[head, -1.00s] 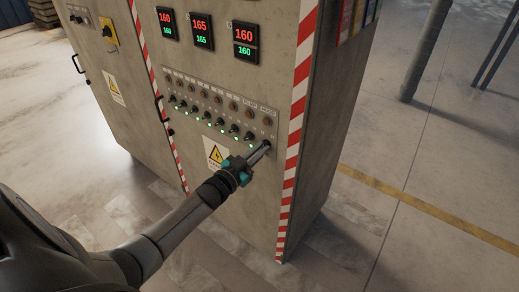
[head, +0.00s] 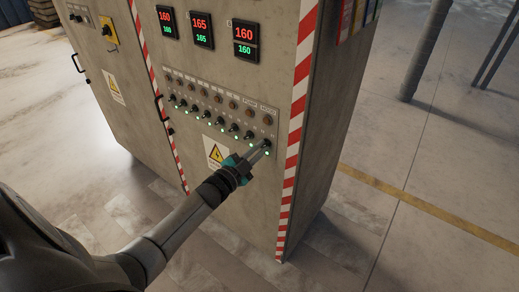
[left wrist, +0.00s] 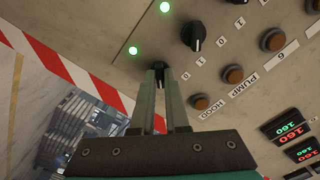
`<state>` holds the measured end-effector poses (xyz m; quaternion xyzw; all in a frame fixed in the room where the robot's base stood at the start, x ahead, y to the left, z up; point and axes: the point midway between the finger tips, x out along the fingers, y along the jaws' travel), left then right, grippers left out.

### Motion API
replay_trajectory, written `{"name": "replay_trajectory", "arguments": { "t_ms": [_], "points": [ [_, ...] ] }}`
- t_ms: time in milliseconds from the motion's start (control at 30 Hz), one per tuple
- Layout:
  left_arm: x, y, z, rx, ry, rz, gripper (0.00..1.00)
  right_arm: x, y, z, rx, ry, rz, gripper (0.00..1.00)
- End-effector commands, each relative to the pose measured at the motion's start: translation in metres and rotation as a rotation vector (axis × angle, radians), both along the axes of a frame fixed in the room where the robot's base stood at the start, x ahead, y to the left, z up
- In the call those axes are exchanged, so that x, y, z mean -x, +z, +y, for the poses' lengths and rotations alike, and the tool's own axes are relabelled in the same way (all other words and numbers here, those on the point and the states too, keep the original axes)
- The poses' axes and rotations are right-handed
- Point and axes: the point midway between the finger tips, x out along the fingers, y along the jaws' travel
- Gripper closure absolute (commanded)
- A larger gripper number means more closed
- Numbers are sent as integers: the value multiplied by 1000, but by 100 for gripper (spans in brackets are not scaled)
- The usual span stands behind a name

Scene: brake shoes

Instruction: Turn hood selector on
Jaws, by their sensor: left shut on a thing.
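The hood selector is the last black knob at the right end of the selector row on the grey cabinet. My left gripper (head: 262,148) is shut on it, and the fingers mostly hide the knob, so its exact angle is hard to tell. The left wrist view shows the two fingers (left wrist: 160,80) closed around it, beside the "HOOD" label (left wrist: 211,109). The green lamp (left wrist: 133,50) by the hood selector is lit; it also shows in the head view (head: 267,153). My right gripper is not in view.
The neighbouring pump selector (left wrist: 193,36) is close beside the fingers, with a lit green lamp (left wrist: 165,7). Brown buttons (left wrist: 232,75) line the row above the selectors. A red-white striped edge (head: 297,130) bounds the panel.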

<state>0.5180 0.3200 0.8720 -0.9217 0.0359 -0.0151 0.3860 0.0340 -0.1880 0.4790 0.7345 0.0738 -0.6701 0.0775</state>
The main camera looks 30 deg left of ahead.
Motion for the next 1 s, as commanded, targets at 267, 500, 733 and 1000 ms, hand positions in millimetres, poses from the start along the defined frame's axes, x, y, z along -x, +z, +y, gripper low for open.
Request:
{"name": "replay_trajectory", "arguments": {
  "t_ms": [267,500,733,1000],
  "points": [
    [0,0,0,-11,-1,0,100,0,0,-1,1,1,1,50],
    [0,0,0,-10,-1,0,78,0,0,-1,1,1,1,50],
    [0,0,0,-9,0,-1,57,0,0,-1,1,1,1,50],
    [3,0,0,-7,-1,0,57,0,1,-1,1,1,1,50]
  ]
}}
